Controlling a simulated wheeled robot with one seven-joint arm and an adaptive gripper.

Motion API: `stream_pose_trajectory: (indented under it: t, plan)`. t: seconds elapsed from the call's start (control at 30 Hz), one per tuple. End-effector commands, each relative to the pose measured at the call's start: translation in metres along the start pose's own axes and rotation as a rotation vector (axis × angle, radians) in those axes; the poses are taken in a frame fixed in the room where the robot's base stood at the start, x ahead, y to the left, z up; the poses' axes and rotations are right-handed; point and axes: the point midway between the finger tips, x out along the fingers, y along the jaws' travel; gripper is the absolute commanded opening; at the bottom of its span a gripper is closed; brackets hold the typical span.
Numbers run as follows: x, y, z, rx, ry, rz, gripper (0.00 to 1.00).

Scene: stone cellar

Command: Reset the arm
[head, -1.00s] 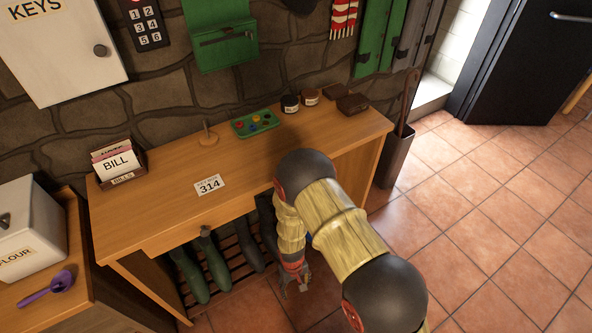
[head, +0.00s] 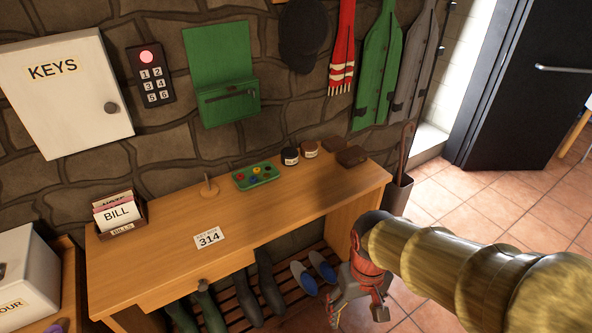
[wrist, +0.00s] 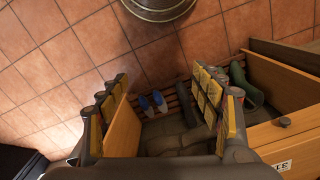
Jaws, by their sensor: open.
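My gripper (head: 358,308) hangs at the end of my arm, low in front of the right end of the wooden desk (head: 150,262) in the head view. Its two fingers are spread apart. In the wrist view my gripper (wrist: 165,100) shows yellow-padded fingers on both sides with nothing held between them. Past the gap are blue-and-grey shoes (wrist: 158,101) and the boot rack area. My arm reaches in from the right edge of the head view.
Boots (head: 245,290) stand beneath. An umbrella stand (head: 398,192) is right of the desk. Tiled floor (head: 455,205) is clear at right.

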Motion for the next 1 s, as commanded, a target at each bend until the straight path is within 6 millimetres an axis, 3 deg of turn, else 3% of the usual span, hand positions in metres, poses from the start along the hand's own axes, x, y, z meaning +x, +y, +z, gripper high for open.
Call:
stream_pose_trajectory:
  t: [0.1,0.5,0.67,1.0]
  plan:
    - [-0.036,0.012,0.015,0.039,0.1,0.002,0.65]
    - [-0.141,0.043,0.04,0.157,0.464,0.036,0.65]
    - [-0.155,0.05,0.045,0.186,0.51,0.046,0.65]
    - [-0.155,0.052,0.045,0.191,0.508,0.048,0.65]
